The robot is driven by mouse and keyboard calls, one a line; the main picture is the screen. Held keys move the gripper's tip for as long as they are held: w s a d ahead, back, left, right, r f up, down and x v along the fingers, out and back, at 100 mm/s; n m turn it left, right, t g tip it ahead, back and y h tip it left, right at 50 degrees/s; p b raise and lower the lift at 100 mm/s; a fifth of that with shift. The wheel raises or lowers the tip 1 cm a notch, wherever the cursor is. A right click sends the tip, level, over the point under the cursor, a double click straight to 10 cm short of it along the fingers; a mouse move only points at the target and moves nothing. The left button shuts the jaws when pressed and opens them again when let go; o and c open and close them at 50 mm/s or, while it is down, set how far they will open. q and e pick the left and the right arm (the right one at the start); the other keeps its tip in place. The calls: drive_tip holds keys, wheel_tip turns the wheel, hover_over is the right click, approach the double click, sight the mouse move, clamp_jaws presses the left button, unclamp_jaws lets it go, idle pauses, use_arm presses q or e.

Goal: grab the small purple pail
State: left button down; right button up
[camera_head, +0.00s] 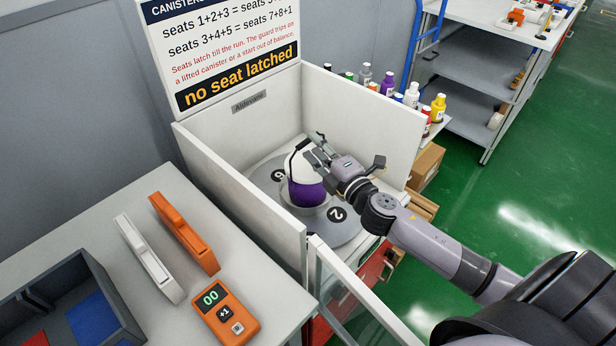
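A small pail (307,192), purple below and white above, stands on a grey round plate (345,228) inside a white-walled box. A thin dark line, perhaps its handle, shows at its upper left. My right gripper (316,152) reaches in from the right, with its fingers over the upper right of the pail. The fingers overlap the pail in the picture, and I cannot tell whether they touch or grip it. My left gripper is not in view.
White walls (375,105) surround the plate, with a glass-panelled door (345,295) in front. A sign (225,50) reads "no seat latched". At left, a table holds an orange counter (225,316), two clamp-like blocks and a dark tray (62,300). Bottles (438,108) stand behind the right wall.

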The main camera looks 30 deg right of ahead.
sight(310, 142)
drive_tip(key=shift+w+a+f, duration=0.1)
drive_tip(key=shift+w+a, duration=0.1)
drive_tip(key=shift+w, duration=1.65)
drive_tip(key=shift+c, duration=0.2)
clamp_jaws()
